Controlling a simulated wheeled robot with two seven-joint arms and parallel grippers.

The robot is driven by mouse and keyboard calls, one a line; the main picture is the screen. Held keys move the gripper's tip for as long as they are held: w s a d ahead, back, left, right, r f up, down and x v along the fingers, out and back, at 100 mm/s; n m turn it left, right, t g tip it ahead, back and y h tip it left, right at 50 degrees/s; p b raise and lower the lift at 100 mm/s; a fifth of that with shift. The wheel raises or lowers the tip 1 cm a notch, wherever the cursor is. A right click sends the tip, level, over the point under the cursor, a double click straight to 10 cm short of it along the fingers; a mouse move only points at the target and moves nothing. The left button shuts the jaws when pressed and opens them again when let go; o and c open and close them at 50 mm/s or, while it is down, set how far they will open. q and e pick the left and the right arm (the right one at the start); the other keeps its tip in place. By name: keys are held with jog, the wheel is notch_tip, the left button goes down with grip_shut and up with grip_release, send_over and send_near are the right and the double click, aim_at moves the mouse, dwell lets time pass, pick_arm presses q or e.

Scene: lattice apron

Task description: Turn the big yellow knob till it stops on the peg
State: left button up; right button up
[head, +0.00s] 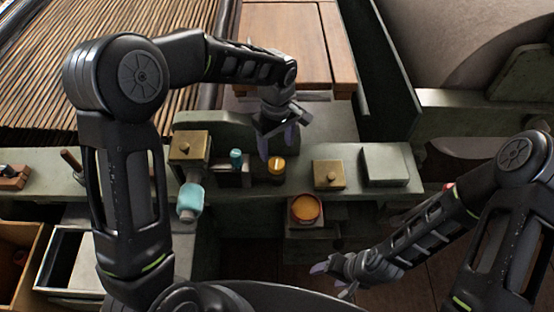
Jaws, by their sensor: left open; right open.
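The big yellow knob (306,208) is a round orange-yellow disc with a darker rim, low on the front of the green bench. A smaller yellow-topped dark cylinder (276,165) stands on the bench top behind it and to its left. I cannot make out the peg. My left gripper (276,144) is open and empty, fingers pointing down, above and behind the smaller cylinder and apart from the big knob. My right gripper (331,281) is open and empty, below and slightly right of the big knob, not touching it.
A brass box with a knob (190,147), a cyan-handled part (190,197), a small cyan-capped piece (236,158) and another brass block (329,174) line the green bench (390,190). A wooden drawer (14,270) is at lower left. Floor space shows below the knob.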

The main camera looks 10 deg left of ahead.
aim_at(277, 163)
pick_arm(q)
notch_tip(277, 163, down, 8)
jog(key=shift+r+p, duration=0.25)
jog(key=shift+p, duration=0.35)
jog(key=shift+c, duration=0.5)
jog(key=c, duration=1.3)
